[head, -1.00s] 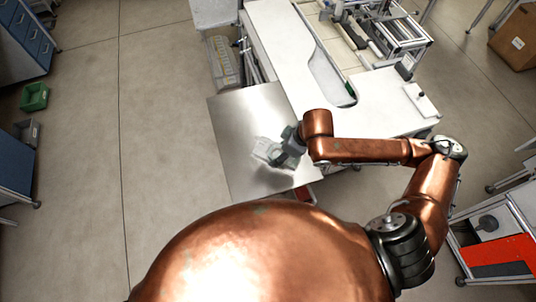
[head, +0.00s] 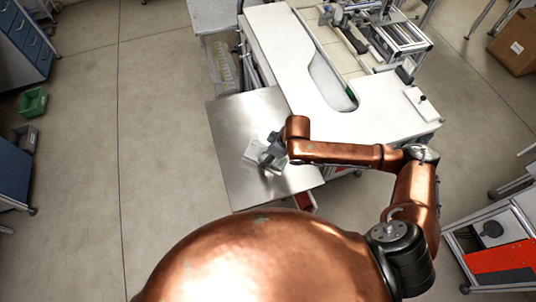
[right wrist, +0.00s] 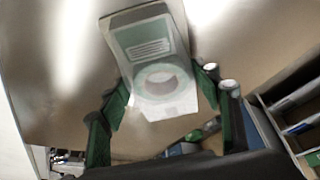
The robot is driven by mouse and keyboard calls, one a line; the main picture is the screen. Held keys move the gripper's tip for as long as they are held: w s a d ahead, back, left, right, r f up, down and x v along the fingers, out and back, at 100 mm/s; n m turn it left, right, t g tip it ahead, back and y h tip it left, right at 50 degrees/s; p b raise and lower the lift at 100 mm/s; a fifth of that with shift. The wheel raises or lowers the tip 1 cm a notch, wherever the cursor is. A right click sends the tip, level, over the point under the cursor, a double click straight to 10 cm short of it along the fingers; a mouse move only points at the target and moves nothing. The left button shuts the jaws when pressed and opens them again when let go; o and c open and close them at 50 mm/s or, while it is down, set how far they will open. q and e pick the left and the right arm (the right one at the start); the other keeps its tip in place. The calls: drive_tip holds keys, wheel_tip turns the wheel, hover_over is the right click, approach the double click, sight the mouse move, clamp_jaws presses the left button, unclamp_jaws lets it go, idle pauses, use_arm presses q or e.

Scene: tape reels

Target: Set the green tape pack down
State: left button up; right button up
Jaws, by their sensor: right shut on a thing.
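The green tape pack (right wrist: 152,62) is a clear, flat pack with a green label and a tape ring, seen large in the right wrist view. In the head view the pack (head: 254,152) shows small and pale over the bare metal table top (head: 236,118). My right gripper (right wrist: 162,98) is shut on the near end of the pack, with green-lined fingers on both sides. In the head view the right gripper (head: 270,157) is over the metal top. I cannot tell whether the pack touches the surface. My left gripper is not in view.
A white workbench (head: 285,65) with a curved cut-out adjoins the metal top at the upper right. An open red drawer (head: 306,201) shows below the metal top's right corner. The metal top around the pack is clear.

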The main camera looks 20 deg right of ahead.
drive_tip(key=o, duration=1.3)
drive_tip(key=v, duration=1.2)
drive_tip(key=shift+w+a+r, duration=0.1)
